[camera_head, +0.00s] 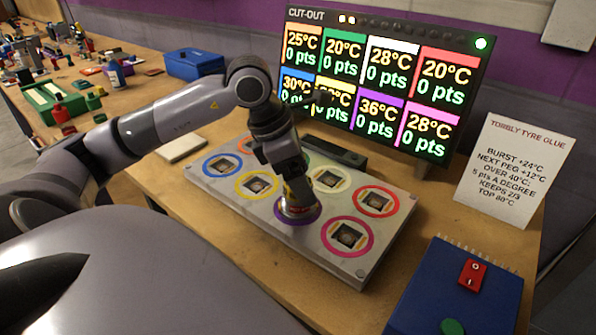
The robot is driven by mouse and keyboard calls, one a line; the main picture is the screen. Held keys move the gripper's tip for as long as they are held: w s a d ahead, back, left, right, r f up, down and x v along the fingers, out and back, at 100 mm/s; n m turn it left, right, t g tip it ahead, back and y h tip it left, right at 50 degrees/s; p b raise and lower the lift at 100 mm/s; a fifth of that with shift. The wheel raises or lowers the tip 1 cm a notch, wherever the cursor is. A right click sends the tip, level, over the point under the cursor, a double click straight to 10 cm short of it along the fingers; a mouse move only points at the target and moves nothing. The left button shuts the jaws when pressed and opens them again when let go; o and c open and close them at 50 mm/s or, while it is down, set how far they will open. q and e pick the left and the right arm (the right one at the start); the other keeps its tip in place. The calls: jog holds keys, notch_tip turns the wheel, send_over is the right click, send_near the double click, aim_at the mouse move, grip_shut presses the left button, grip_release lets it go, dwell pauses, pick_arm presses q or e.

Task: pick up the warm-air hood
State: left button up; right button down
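My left arm comes in from the left, bends at a raised joint and points down at the pale board (215,188). My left gripper (298,206) is at the purple ring in the board's front row. Its fingers do not show clearly, so I cannot tell whether they are open or shut. A light, rounded end with red and yellow marks shows low on this arm. I cannot tell whether it is the warm-air hood or part of my wrist. No other thing is clearly the hood. My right gripper is not in view.
The board has several coloured rings around square slots. A lit display (380,82) stands behind it, and a dark bar (333,152) lies between them. A blue box (458,290) with a red switch stands front right, below a white sign (515,170). Clutter and another blue box (194,64) fill the back left.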

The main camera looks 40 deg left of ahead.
pick_arm(q)
jog(key=shift+f, duration=0.2)
jog(key=c, duration=1.4)
jog(key=shift+w+r, duration=0.1)
grip_shut()
jog(key=shift+r, duration=0.1)
